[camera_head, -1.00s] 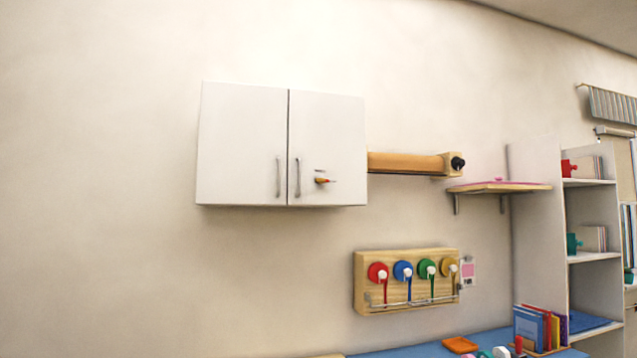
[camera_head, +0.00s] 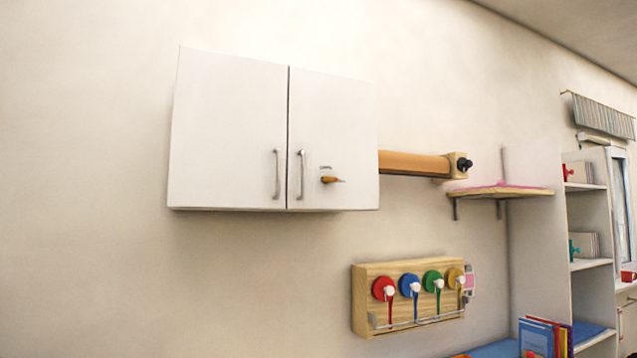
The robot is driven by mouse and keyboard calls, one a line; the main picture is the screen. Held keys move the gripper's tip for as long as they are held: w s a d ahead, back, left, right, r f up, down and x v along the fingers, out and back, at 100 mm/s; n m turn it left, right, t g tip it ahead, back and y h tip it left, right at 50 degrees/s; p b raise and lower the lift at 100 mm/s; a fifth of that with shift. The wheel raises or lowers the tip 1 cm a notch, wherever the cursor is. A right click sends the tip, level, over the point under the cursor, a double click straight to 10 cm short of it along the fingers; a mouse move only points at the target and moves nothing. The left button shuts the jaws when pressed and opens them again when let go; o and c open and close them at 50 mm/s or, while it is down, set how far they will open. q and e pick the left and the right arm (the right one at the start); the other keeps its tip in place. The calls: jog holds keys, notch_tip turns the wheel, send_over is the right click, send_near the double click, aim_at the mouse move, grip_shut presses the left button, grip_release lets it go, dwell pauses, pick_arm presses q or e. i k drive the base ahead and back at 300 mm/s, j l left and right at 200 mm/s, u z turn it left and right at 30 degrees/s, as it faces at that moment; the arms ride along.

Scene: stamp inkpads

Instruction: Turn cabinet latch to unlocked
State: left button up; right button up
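The white wall cabinet (camera_head: 228,135) hangs at the centre left of the head view, with both doors closed. Each door has a vertical metal handle near the middle seam. The latch (camera_head: 331,180) is a small orange-brown knob on the right door, just right of that door's handle. It lies roughly horizontal, its thin tip pointing right. A small grey mark sits just above it, too small to read. Neither of my grippers is in view.
A wooden roller (camera_head: 415,163) sticks out right of the cabinet, above a small wall shelf (camera_head: 500,192). Below is a wooden rack (camera_head: 362,300) with several coloured discs. A tall white shelf unit (camera_head: 537,240) and a blue surface (camera_head: 492,350) are at lower right. The wall left is bare.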

aim_at(325, 180)
jog(key=i+j, duration=0.7)
jog(key=j+z, duration=0.05)
